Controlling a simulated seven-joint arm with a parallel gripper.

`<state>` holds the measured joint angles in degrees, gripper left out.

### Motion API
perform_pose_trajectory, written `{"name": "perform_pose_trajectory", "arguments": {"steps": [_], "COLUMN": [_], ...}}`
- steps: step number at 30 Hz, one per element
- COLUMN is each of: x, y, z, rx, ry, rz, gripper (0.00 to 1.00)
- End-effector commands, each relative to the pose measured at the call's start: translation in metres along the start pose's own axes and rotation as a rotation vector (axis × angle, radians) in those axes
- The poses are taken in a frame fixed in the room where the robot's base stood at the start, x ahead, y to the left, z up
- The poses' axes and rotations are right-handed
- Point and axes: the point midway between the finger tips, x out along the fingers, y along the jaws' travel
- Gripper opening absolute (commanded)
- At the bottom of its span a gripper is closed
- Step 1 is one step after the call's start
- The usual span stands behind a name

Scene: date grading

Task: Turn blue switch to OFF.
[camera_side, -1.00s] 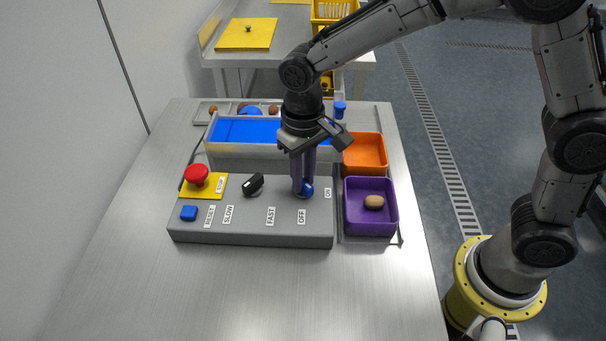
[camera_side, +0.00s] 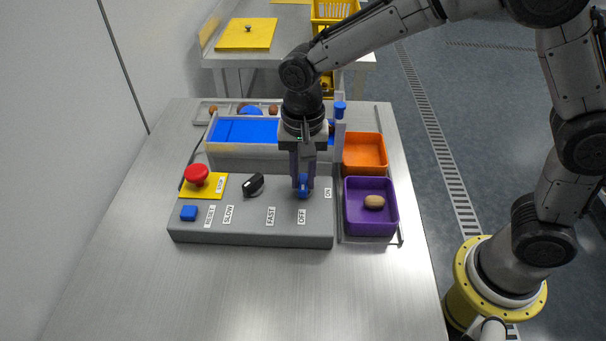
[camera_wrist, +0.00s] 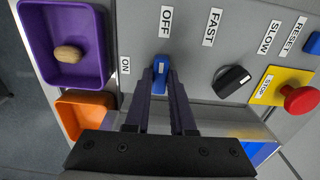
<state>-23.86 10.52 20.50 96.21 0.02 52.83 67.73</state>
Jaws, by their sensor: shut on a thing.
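My gripper (camera_side: 302,184) points down from above and is shut on the switch, a finger on each side. The ON label (camera_wrist: 125,65) lies to the left in the wrist view. The fingers hide part of the switch.
A black knob (camera_side: 253,185) and a red stop button (camera_side: 196,175) are on the panel's left, with a blue reset button (camera_side: 188,213). A purple bin (camera_side: 347,208) holding a date and an orange bin (camera_side: 365,154) stand right. A blue conveyor belt (camera_side: 240,131) lies behind.

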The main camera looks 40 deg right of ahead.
Motion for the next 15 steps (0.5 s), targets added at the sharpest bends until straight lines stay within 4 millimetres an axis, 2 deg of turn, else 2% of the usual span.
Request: {"name": "perform_pose_trajectory", "arguments": {"steps": [15], "x": [-0.0025], "y": [-0.0008], "z": [-0.0008], "rx": [0.036], "ry": [0.003], "rz": [-0.005], "gripper": [0.0]}}
